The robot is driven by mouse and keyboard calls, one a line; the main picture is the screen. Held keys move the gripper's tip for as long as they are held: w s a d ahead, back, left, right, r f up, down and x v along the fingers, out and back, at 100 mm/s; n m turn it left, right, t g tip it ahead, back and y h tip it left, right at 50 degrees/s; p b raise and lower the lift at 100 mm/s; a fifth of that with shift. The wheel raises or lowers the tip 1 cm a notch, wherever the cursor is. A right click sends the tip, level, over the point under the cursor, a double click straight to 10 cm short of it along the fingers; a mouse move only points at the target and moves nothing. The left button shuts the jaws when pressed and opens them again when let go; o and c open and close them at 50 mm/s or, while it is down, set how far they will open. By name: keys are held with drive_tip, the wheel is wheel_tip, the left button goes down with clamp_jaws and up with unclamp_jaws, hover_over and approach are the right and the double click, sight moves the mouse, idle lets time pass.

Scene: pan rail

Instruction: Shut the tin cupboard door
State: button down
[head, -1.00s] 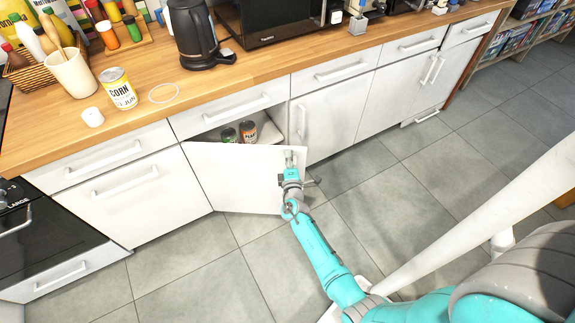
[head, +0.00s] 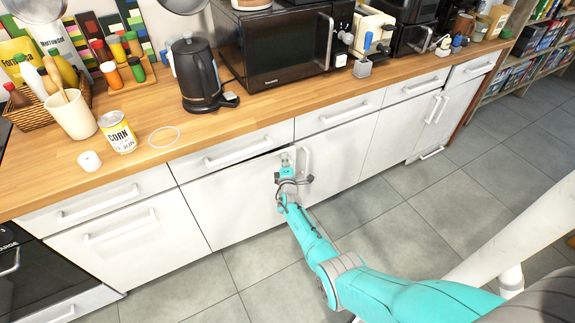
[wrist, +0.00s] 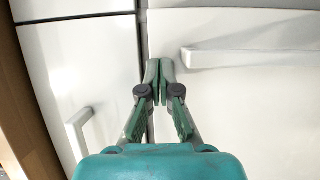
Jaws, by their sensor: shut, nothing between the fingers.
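The tin cupboard door (head: 225,205) is a white panel below the worktop, almost flush with the neighbouring fronts. A thin dark gap shows along its top edge, wider towards the right, so it looks slightly ajar. The tins inside are hidden. My gripper (head: 287,158) is at the door's upper right corner. In the wrist view, the fingers (wrist: 160,72) are together and empty, by the dark seam between the door (wrist: 240,110) and the drawer front. A pale handle (wrist: 250,57) lies beside the fingertips. I cannot tell whether they touch the door.
The drawer above the door (head: 225,152) is shut. The wooden worktop (head: 200,128) carries a corn tin (head: 118,133), a kettle (head: 196,75) and a microwave (head: 275,50). Grey floor tiles (head: 395,225) lie clear in front of the cupboards.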

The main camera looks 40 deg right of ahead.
drive_tip(key=shift+w+d, duration=0.2)
drive_tip(key=shift+w, duration=0.3)
drive_tip(key=v, duration=1.2)
